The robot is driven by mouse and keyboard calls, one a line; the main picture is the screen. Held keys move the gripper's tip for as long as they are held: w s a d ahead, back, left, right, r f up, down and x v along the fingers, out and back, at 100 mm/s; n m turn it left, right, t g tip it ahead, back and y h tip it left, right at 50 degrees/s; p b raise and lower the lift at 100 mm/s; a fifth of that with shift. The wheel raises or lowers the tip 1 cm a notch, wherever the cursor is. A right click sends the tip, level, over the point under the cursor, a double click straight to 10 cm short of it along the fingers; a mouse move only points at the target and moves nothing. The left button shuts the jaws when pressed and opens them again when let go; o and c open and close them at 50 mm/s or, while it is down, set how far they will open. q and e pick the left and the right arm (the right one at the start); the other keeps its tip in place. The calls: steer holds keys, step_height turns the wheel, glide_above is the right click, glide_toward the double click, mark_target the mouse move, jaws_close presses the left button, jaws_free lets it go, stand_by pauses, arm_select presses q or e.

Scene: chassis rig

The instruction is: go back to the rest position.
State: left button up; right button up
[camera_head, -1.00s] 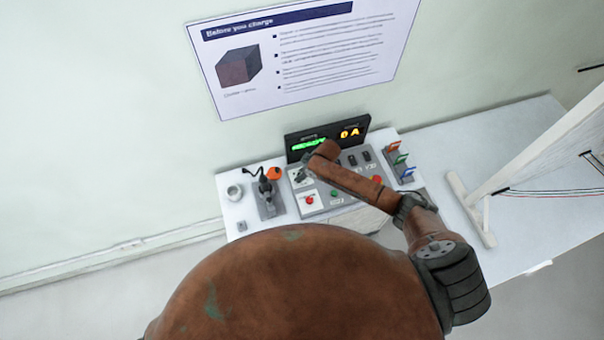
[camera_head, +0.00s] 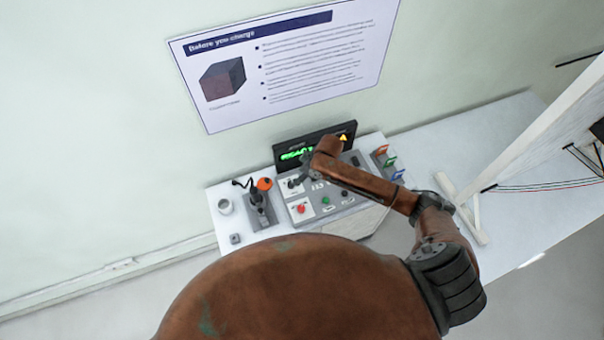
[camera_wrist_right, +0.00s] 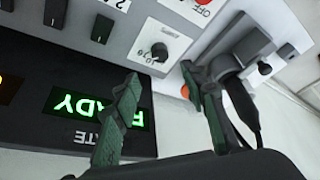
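My right gripper shows in the right wrist view (camera_wrist_right: 160,72) with its two green-black fingers spread apart and nothing between them. It hangs over the grey control panel (camera_head: 318,198), near a black rotary knob (camera_wrist_right: 160,52) on a white plate. In the head view my right arm reaches across the panel from the right, and the gripper (camera_head: 299,179) is small and partly hidden by the wrist. My left gripper is in neither view.
A black display (camera_head: 290,154) with green letters stands behind the panel. Coloured levers (camera_head: 388,162) stand right. A white slanted board (camera_head: 530,130) stands farther right.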

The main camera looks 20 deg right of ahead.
steer(key=shift+v, duration=0.85)
